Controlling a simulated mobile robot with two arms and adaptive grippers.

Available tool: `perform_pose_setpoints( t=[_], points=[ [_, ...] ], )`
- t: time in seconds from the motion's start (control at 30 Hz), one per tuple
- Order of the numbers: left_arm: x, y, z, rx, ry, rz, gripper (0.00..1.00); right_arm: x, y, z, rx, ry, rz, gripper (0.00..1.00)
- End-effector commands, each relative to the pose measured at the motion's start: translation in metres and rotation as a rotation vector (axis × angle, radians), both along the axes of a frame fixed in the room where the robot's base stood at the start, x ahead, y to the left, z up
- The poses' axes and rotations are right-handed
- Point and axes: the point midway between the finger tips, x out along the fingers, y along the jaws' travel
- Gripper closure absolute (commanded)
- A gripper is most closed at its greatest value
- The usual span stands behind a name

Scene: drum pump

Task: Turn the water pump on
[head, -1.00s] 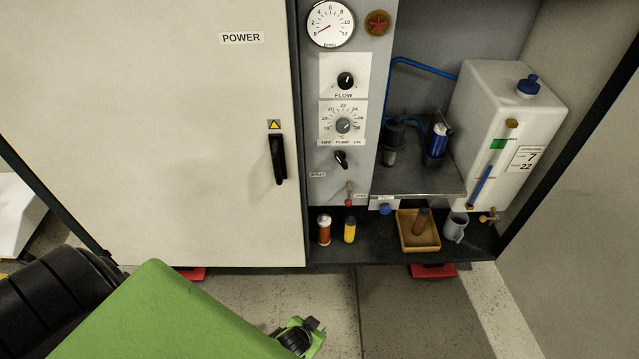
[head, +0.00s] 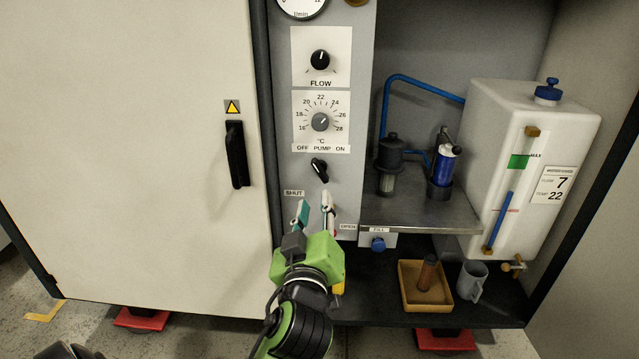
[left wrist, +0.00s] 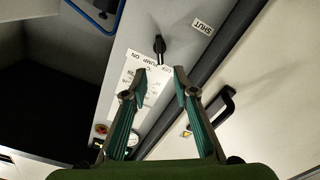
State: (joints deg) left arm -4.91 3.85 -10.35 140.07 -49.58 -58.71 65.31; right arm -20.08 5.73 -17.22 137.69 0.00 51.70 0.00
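The pump switch (head: 319,170) is a black knob under the "OFF PUMP ON" label (head: 321,148) on the grey control panel. Its grip slants from upper left, the OFF side, to lower right. My left gripper (head: 314,209) is open and empty, just below the switch in the head view, fingers pointing up at the panel. In the left wrist view the switch (left wrist: 159,44) shows beyond the gap between the open fingertips (left wrist: 160,73), apart from them. My right gripper is not in view.
Above the switch are the temperature dial (head: 320,122) and FLOW knob (head: 320,60). The valve between SHUT and OPEN labels is mostly hidden by my gripper. Left is a door handle (head: 237,155). Right are a shelf (head: 420,212), white tank (head: 500,120), tray (head: 407,290) and mug (head: 472,282).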

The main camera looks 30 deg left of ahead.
Motion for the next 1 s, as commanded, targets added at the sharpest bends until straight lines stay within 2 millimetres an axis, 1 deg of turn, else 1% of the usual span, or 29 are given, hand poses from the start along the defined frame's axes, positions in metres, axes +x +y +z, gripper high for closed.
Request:
perform_pose_setpoints(
  t=[0.17, 0.4, 0.6, 0.8, 1.0],
  points=[
    [0.028, 0.016, 0.001, 0.008, 0.000, 0.001, 0.74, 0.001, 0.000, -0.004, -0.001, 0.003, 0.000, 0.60],
    [0.073, 0.042, 0.000, 0.007, 0.002, 0.001, 0.74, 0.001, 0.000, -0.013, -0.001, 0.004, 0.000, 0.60],
    [0.100, 0.058, -0.001, 0.005, 0.003, 0.000, 0.74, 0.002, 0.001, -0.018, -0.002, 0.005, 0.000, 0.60],
    [0.112, 0.064, 0.000, 0.003, 0.004, 0.000, 0.74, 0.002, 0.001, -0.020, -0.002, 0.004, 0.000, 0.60],
    [0.113, 0.065, 0.000, 0.002, 0.004, -0.001, 0.74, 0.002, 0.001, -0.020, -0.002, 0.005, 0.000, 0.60]
  ],
)
